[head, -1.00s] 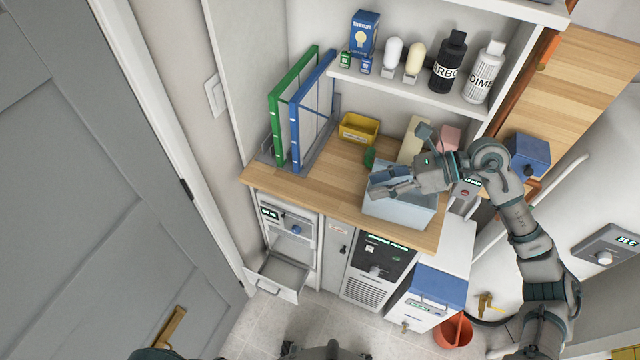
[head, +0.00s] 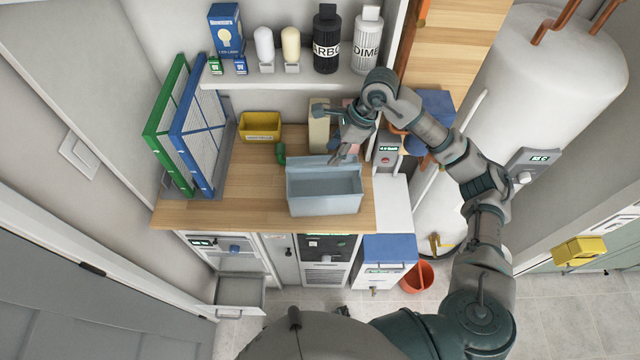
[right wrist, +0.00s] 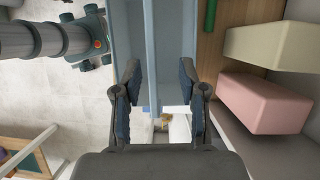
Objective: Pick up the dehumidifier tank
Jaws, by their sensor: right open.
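The tank, which I take to be the open light blue-grey bin (head: 325,203), stands upright on the wooden counter. My right gripper (head: 343,154) reaches it from above at its back right side. In the right wrist view the right gripper (right wrist: 158,92) is open, with one finger on each side of a thin upright wall of the bin (right wrist: 151,45). Gaps show between the wall and both fingers. In the head view my gripper partly hides the bin's back right rim. My left gripper is not in view.
A cream block (head: 318,130) and a pink block (right wrist: 262,103) stand beside the right gripper. A yellow bin (head: 260,126) and framed filters (head: 203,125) stand further left on the counter (head: 250,180). A shelf of bottles hangs above. An open drawer (head: 239,293) juts out below.

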